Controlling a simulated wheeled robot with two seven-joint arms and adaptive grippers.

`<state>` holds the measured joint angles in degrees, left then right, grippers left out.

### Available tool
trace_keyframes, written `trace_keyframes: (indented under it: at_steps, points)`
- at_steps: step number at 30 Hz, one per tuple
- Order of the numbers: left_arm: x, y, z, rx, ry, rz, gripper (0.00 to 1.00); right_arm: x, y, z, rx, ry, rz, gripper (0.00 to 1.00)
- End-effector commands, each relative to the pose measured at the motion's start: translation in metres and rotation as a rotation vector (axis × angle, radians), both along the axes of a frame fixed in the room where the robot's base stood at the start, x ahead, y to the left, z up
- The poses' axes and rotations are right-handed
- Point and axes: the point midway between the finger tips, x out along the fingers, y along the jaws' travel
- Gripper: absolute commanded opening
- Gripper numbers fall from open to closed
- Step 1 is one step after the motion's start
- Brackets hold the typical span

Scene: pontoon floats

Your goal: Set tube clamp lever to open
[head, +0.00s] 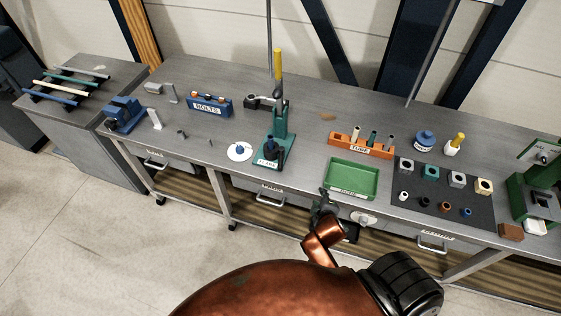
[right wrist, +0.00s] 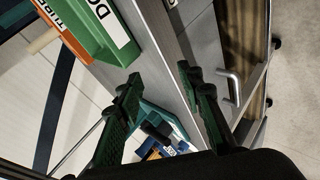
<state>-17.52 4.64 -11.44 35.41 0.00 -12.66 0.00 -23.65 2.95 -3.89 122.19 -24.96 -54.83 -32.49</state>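The tube clamp (head: 278,130) is a teal-green stand on the bench, left of the green tray. Its lever has a yellow grip (head: 278,63) that points upright. A dark clamp part reaches left from the stand near its top. My right gripper (head: 322,203) is at the bench's front edge, in front of the tray and to the right of the clamp, apart from it. In the right wrist view its two green fingers (right wrist: 160,85) are spread with nothing held between them. A teal piece (right wrist: 172,122), probably the clamp, shows beyond them. My left gripper is not in view.
The green tray (head: 350,181) is close behind my right gripper. The orange tube rack (head: 361,151) stands behind it. A white disc with a blue knob (head: 239,151) lies left of the clamp. The blue bolts box (head: 209,103) is further left. A dark mat (head: 420,207) with small parts is right.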

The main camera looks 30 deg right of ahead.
Motion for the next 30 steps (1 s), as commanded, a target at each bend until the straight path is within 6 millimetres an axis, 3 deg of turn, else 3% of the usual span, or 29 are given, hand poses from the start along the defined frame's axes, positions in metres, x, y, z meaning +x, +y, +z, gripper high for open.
trace_keyframes:
  at_steps: [5, 11, 19, 23, 30]
  points:
    - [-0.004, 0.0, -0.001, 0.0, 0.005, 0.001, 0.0, 0.035, -0.001, 0.01, -0.199, -0.025, 0.131, 0.34]
    - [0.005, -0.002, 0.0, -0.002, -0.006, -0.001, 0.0, 0.077, 0.011, 0.023, -0.462, -0.043, 0.306, 0.34]
    - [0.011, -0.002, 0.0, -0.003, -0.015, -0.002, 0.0, 0.135, 0.056, 0.037, -0.869, -0.061, 0.588, 0.34]
    - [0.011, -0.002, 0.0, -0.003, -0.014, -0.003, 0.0, 0.148, 0.067, 0.038, -0.954, -0.065, 0.646, 0.34]
    - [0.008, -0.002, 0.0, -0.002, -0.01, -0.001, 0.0, 0.18, 0.06, 0.032, -0.963, -0.066, 0.651, 0.34]
